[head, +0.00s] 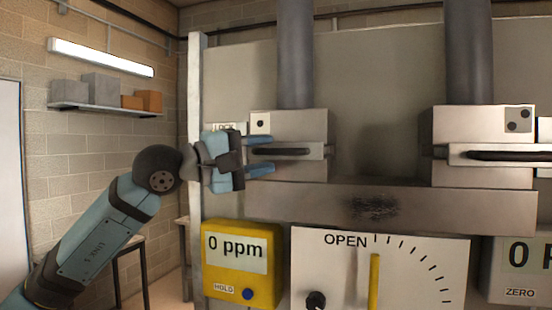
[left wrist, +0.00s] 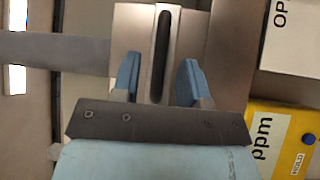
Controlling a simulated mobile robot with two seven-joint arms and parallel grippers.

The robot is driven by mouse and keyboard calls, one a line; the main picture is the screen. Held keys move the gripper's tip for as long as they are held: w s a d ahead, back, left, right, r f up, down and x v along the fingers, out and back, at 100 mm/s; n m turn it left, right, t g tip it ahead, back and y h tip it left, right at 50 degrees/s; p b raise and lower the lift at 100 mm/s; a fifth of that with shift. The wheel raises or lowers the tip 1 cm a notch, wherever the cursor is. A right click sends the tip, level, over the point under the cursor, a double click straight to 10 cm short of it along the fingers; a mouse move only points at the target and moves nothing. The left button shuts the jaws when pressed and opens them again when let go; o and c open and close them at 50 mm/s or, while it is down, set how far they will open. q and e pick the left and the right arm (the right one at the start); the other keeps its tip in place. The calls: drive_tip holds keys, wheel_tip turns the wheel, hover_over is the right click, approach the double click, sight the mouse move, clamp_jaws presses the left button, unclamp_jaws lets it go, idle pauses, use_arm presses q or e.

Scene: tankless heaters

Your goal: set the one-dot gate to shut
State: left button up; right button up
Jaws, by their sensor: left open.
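The one-dot gate's handle (head: 283,151) is a dark bar across the front of a grey metal housing, level in the head view. One dot is on a pale plate (head: 260,123) above it. In the left wrist view the same handle (left wrist: 162,52) stands upright in the picture. My left gripper (head: 272,155) is open at the left end of the handle. In the left wrist view its blue fingers (left wrist: 160,80) are on either side of the bar, with gaps.
A second housing with a two-dot plate (head: 518,119) and a dark handle (head: 505,155) is at the right. Below are a yellow 0 ppm meter (head: 241,274), an OPEN dial panel (head: 420,255) with a yellow pointer, and a grey ZERO box (head: 500,265). A LOCK label (head: 224,127) is behind my left gripper.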

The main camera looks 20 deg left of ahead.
use_arm(q)
drive_tip(key=b+v, duration=0.3)
drive_tip(key=v, duration=0.7)
drive_tip(key=shift+s+a, duration=0.2)
drive_tip(key=shift+a, duration=0.05)
drive_tip(key=shift+w+d+f, duration=0.1)
